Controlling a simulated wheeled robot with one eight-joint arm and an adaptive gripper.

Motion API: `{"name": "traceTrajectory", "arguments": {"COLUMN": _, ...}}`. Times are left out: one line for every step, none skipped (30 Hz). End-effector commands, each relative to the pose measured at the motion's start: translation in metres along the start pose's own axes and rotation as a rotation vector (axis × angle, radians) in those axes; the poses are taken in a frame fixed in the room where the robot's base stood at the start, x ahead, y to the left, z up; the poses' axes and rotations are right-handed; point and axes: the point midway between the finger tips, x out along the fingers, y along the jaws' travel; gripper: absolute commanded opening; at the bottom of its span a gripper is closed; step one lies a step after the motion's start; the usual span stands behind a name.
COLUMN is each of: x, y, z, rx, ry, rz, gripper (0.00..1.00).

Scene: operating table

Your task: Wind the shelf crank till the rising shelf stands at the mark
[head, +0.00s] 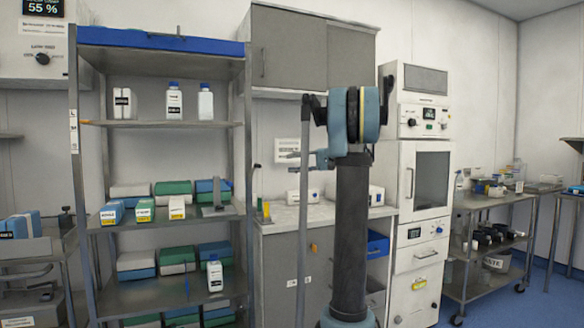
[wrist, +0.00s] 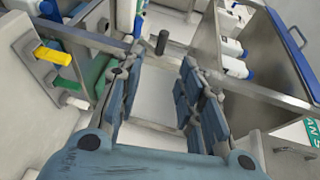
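The steel shelf unit has a bottle-bearing shelf (head: 150,124), apparently the rising one, with an orange pointer (head: 86,122) at its left end. The pointer is beside a white strip (head: 73,132) on the left post; I cannot make out the exact mark. A small dark knob (head: 257,166), possibly the crank handle, shows right of the unit. In the wrist view a dark cylindrical knob (wrist: 162,40) lies beyond my fingertips, apparently not touched. My gripper (wrist: 163,68) is open and empty, its blue fingers apart. In the head view it (head: 322,158) points left, right of the unit.
Boxes fill the lower shelves; a white bottle (head: 215,276) stands below. A counter (head: 290,216) and cabinets lie behind my arm. A yellow item (wrist: 52,56) is left of my fingers in the wrist view, white bottles (wrist: 233,66) right. A cart (head: 490,203) stands far right.

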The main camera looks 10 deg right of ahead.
Motion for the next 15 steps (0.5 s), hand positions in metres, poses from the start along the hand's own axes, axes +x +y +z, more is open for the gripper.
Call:
{"name": "traceTrajectory", "arguments": {"x": 0.000, "y": 0.000, "z": 0.000, "rx": 0.000, "ry": 0.000, "rz": 0.000, "gripper": 0.34}}
{"name": "traceTrajectory", "arguments": {"x": 0.000, "y": 0.000, "z": 0.000, "rx": 0.000, "ry": 0.000, "rz": 0.000, "gripper": 0.34}}
{"name": "traceTrajectory", "arguments": {"x": 0.001, "y": -0.001, "z": 0.000, "rx": -0.001, "ry": 0.002, "rz": 0.001, "gripper": 0.34}}
{"name": "traceTrajectory", "arguments": {"x": 0.002, "y": -0.001, "z": 0.001, "rx": -0.002, "ry": 0.005, "rz": 0.002, "gripper": 0.34}}
{"name": "traceTrajectory", "arguments": {"x": 0.003, "y": -0.002, "z": 0.002, "rx": -0.004, "ry": 0.010, "rz": 0.004, "gripper": 0.34}}
{"name": "traceTrajectory", "arguments": {"x": 0.005, "y": -0.004, "z": 0.004, "rx": -0.008, "ry": 0.019, "rz": 0.008, "gripper": 0.34}}
{"name": "traceTrajectory", "arguments": {"x": 0.007, "y": -0.006, "z": 0.005, "rx": -0.012, "ry": 0.030, "rz": 0.013, "gripper": 0.34}}
{"name": "traceTrajectory", "arguments": {"x": 0.010, "y": -0.008, "z": 0.006, "rx": -0.018, "ry": 0.042, "rz": 0.018, "gripper": 0.34}}
{"name": "traceTrajectory", "arguments": {"x": 0.014, "y": -0.012, "z": 0.009, "rx": -0.026, "ry": 0.063, "rz": 0.026, "gripper": 0.34}}
{"name": "traceTrajectory", "arguments": {"x": 0.018, "y": -0.014, "z": 0.011, "rx": -0.033, "ry": 0.081, "rz": 0.033, "gripper": 0.34}}
{"name": "traceTrajectory", "arguments": {"x": 0.021, "y": -0.017, "z": 0.013, "rx": -0.041, "ry": 0.100, "rz": 0.042, "gripper": 0.34}}
{"name": "traceTrajectory", "arguments": {"x": 0.025, "y": -0.021, "z": 0.017, "rx": -0.054, "ry": 0.127, "rz": 0.055, "gripper": 0.34}}
{"name": "traceTrajectory", "arguments": {"x": 0.029, "y": -0.023, "z": 0.019, "rx": -0.063, "ry": 0.149, "rz": 0.065, "gripper": 0.34}}
{"name": "traceTrajectory", "arguments": {"x": 0.032, "y": -0.025, "z": 0.022, "rx": -0.073, "ry": 0.170, "rz": 0.075, "gripper": 0.34}}
{"name": "traceTrajectory", "arguments": {"x": 0.035, "y": -0.029, "z": 0.025, "rx": -0.087, "ry": 0.197, "rz": 0.087, "gripper": 0.34}}
